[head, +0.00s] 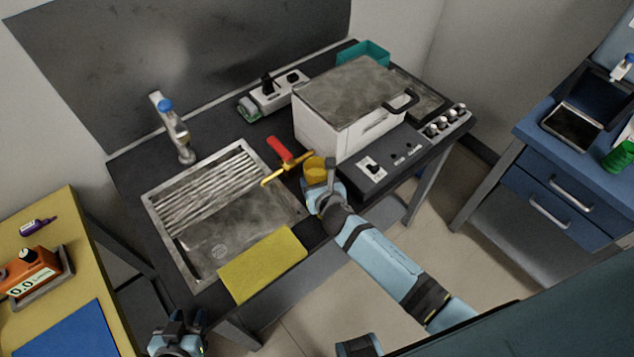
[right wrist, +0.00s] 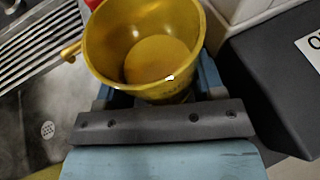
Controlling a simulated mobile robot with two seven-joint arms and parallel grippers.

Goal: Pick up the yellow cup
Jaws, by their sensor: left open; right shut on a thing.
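The yellow cup (head: 315,168) is at the front of the dark bench, between the sink and the white box, with its mouth up. My right gripper (head: 319,184) is shut on it; the right wrist view shows the empty inside of the cup (right wrist: 145,60) between the fingers. I cannot tell whether the cup touches the bench, as its base is hidden. My left gripper (head: 178,338) is open and empty at the lower left, low in front of the bench and away from the cup.
A red-and-yellow tool (head: 281,151) lies close left of the cup. The white box (head: 325,133) with a grey lid stands close right. The sink (head: 199,257) and a yellow cloth (head: 262,264) are to the left. A control panel (head: 392,155) lies right.

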